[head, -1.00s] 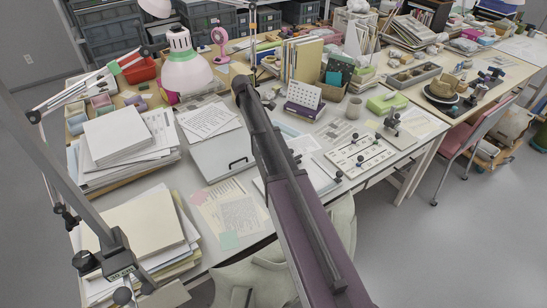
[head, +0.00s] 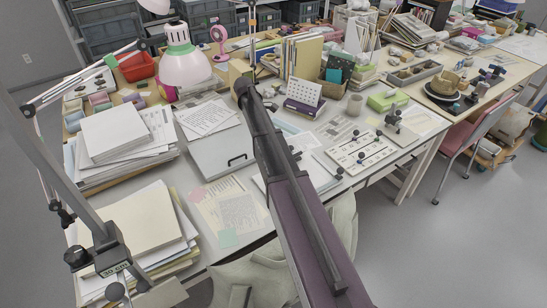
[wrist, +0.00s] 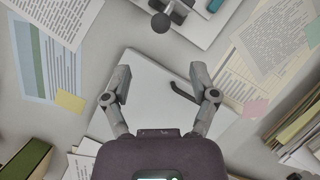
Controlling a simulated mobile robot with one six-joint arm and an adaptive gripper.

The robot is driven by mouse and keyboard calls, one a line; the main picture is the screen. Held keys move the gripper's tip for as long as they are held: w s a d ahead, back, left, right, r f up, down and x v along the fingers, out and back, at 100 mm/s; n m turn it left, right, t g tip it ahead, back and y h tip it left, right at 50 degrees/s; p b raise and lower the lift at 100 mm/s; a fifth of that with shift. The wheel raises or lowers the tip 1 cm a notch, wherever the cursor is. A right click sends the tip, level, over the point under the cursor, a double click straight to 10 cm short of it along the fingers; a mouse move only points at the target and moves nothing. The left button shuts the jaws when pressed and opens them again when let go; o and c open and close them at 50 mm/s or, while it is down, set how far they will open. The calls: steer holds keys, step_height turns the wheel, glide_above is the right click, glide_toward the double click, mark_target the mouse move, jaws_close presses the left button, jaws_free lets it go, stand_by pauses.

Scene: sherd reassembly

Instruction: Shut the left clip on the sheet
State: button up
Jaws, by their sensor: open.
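In the head view a white plate (head: 372,155) with several black-knobbed fittings lies at the table's right front. A pale sheet (head: 322,178) lies left of it, partly behind my arm, with a dark knob and a bar near it. I cannot tell which fitting is the left clip, or whether it is open. In the wrist view a dark round knob (wrist: 160,22) stands on a pale plate at the top edge. My gripper (wrist: 158,78) is open and empty, with its fingers spread over a white flat case with a black handle (wrist: 185,93). My arm hides the gripper in the head view.
The white case (head: 222,153) lies left of my arm. Paper stacks (head: 140,225) and a pink-white lamp (head: 185,68) stand at the left. A desk calendar (head: 304,92) and a green box (head: 388,101) stand farther back. A jacket (head: 262,275) hangs at the front edge.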

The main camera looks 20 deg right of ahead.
steer(key=shift+b+x, duration=4.75)
steer(key=shift+x, duration=0.7)
steer(key=shift+c, duration=0.2)
